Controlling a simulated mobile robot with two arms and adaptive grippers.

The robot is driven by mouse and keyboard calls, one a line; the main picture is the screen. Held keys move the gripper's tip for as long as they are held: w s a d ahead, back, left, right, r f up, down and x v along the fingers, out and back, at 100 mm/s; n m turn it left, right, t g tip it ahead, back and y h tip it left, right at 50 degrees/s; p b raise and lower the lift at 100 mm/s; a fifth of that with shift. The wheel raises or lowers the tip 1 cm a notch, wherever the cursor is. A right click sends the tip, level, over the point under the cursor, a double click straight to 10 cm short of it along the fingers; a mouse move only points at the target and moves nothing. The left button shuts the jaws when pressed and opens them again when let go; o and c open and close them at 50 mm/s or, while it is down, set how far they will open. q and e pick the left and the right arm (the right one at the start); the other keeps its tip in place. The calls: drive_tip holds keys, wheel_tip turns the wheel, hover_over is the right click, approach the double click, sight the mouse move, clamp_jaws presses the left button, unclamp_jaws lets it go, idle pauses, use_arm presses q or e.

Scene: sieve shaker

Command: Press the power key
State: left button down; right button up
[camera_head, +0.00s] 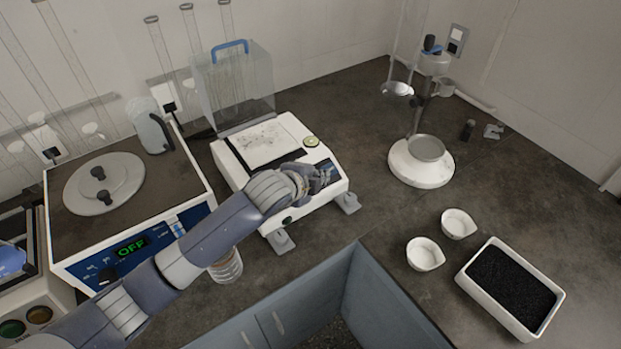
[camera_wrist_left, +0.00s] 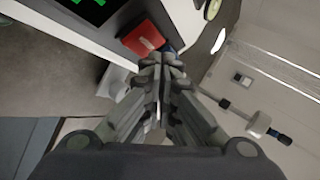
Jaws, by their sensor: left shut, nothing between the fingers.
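A white instrument (camera_head: 237,162) with a raised clear lid and a pale top plate stands on the bench in the head view. My left gripper (camera_head: 322,178) is over its front panel, near the right end, and hides part of that panel. In the left wrist view a red key (camera_wrist_left: 145,38) with a pale mark sits beside a dark display (camera_wrist_left: 88,8) with green characters. I take it for the power key. My left gripper also shows there (camera_wrist_left: 160,65), shut and empty, its tips close to the key's lower edge. I cannot tell whether they touch. My right gripper is not in view.
A boxy device (camera_head: 115,265) with an OFF display stands at left, and a glass jar (camera_head: 228,266) sits below my arm. A stand on a white round base (camera_head: 420,175), two white bowls (camera_head: 425,254) (camera_head: 458,223) and a tray of black grains (camera_head: 486,303) are at right.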

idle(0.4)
use_arm(q)
drive_tip(key=shift+f, duration=0.15)
drive_tip(key=shift+w+a+f, duration=0.1)
drive_tip(key=shift+w+f, duration=0.05)
drive_tip(key=shift+f, duration=0.1)
drive_tip(key=shift+w+a+f, duration=0.1)
drive_tip(key=shift+f, duration=0.2)
idle(0.6)
drive_tip(key=shift+r, duration=0.1)
drive_tip(key=shift+s+d+r+p, duration=0.25)
drive_tip(key=shift+r+p, duration=0.35)
drive_tip(key=shift+p, duration=0.35)
